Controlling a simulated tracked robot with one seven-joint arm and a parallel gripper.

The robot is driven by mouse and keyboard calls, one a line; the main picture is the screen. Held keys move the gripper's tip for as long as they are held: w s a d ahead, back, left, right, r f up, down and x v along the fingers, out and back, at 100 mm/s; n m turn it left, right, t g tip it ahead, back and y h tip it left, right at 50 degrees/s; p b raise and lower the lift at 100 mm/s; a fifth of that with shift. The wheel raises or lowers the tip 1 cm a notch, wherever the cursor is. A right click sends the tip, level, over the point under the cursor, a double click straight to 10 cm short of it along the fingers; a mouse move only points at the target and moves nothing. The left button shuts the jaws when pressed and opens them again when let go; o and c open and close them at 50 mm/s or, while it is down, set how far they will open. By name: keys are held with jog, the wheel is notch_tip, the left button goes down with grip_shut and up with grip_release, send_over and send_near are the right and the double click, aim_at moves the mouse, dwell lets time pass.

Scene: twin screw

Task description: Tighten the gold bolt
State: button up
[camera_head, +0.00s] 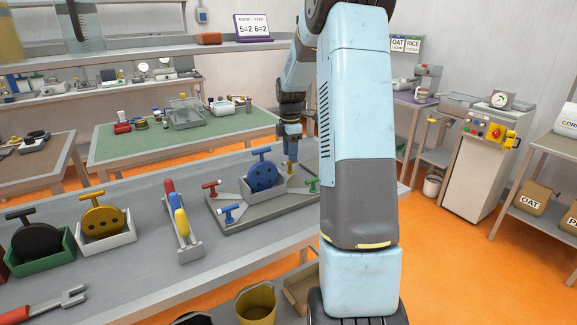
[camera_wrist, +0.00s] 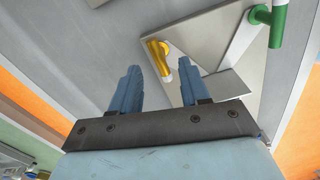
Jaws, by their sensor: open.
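The gold bolt (camera_wrist: 155,48) has a T-shaped or bent gold handle and a pale shank. It stands at the grey plate (camera_wrist: 210,32) in the wrist view. My gripper (camera_wrist: 160,72) is open, with its two blue fingers on either side of the bolt's near part and a gap showing. I cannot tell how deep the fingers reach around it. In the head view my gripper (camera_head: 291,160) points down at the back of the fixture plate (camera_head: 240,218), and the gold bolt is mostly hidden there.
A green bolt (camera_wrist: 277,20) is on the same plate. Red (camera_head: 210,185) and blue-handled (camera_head: 228,212) bolts stand at its left side. A blue disc (camera_head: 263,177) with a handle sits in a grey tray on the plate. A rack of coloured tools (camera_head: 182,225) stands to the left.

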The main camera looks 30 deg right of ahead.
aim_at(290, 164)
jog(key=shift+f, duration=2.7)
